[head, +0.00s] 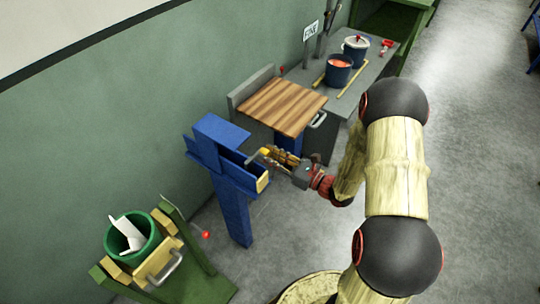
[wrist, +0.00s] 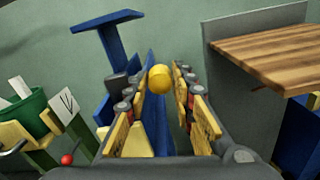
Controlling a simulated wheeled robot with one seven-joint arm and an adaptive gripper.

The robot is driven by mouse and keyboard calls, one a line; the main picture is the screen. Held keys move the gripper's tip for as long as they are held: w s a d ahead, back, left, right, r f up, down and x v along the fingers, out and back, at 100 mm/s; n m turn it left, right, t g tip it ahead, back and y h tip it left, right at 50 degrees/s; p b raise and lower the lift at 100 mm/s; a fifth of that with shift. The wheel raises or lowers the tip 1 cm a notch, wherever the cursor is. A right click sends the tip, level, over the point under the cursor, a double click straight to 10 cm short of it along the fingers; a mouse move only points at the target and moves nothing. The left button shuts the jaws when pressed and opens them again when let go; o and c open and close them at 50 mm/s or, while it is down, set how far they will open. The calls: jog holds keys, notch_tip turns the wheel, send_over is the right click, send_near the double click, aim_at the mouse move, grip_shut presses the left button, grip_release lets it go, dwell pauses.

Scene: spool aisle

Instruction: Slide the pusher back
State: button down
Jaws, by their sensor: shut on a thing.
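A blue stand (head: 235,212) carries a narrow blue channel near the middle of the head view. A yellow knob (head: 265,151), which looks like the pusher's handle, sits at the top of the channel. In the wrist view the yellow knob (wrist: 160,79) is between my fingertips. My gripper (head: 271,154) reaches in from the right and is shut on the knob; it also shows in the wrist view (wrist: 160,84). The pusher's body inside the channel is mostly hidden by the channel walls and my fingers. A pale yellow block (head: 263,182) shows at the channel's near end.
A wooden-topped bench (head: 284,105) stands just behind, with a blue bucket (head: 338,74) on the grey table beyond. A green bin (head: 134,240) in a green stand is at lower left, near a red ball (head: 205,235). The floor at right is clear.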

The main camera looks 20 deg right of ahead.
dwell(0.3)
jog(key=x, duration=0.9)
jog(key=shift+p, duration=0.4)
jog(key=shift+w, duration=0.1)
jog(key=c, duration=1.5)
grip_release()
jog(key=v, duration=1.2)
jog(key=shift+a, duration=0.1)
